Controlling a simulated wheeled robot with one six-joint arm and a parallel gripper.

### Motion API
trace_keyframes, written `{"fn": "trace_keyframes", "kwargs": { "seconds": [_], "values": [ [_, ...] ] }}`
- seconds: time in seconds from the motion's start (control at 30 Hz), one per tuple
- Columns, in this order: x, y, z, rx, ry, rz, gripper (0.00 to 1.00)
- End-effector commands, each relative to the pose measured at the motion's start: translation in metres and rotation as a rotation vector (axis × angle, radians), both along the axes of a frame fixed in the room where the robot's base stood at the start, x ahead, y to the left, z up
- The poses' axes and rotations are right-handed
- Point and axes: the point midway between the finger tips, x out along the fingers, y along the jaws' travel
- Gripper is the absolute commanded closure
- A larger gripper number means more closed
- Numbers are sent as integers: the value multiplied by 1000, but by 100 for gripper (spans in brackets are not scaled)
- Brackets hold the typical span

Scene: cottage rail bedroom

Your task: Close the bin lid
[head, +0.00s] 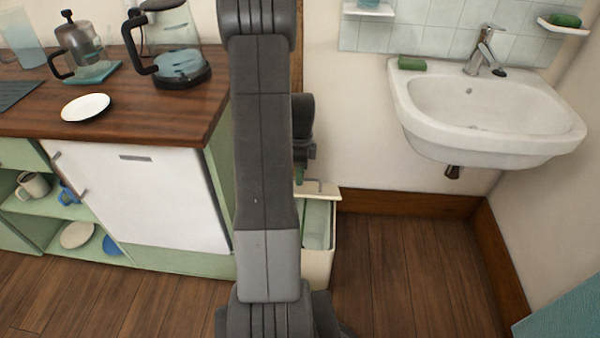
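A cream bin (319,272) stands on the floor between the counter's right end and the sink corner, partly hidden behind my arm. Its pale green inside shows through the open top. The cream lid (318,188) shows as a narrow strip at the bin's back edge, apparently raised; its exact angle is hard to tell. My gripper (300,168) is mostly hidden behind my upright arm, with dark wrist parts showing just above the lid. A small green bit shows beside it. I cannot see the fingertips or whether they touch the lid.
A wooden counter (150,118) with a glass kettle (178,62), a French press (80,48) and a white plate (86,107) is at left. A white sink (485,108) hangs at right. The wooden floor (410,275) below it is clear.

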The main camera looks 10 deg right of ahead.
Motion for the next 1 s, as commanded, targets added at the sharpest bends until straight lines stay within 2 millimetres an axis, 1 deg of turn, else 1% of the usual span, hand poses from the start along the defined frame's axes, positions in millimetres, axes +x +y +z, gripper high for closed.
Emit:
{"fn": "trace_keyframes", "kwargs": {
  "seconds": [0.1,0.13,0.27,0.3,0.67,0.87,1.0],
  "values": [
    [0,0,0,0,0,0,69],
    [0,0,0,0,0,0,71],
    [0,0,0,0,0,0,97],
    [0,0,0,0,0,0,100],
    [-3,1,-3,-3,-12,0,100],
    [-15,4,-16,-20,-68,1,100],
    [-30,9,-31,-40,-141,2,100]
  ]
}}
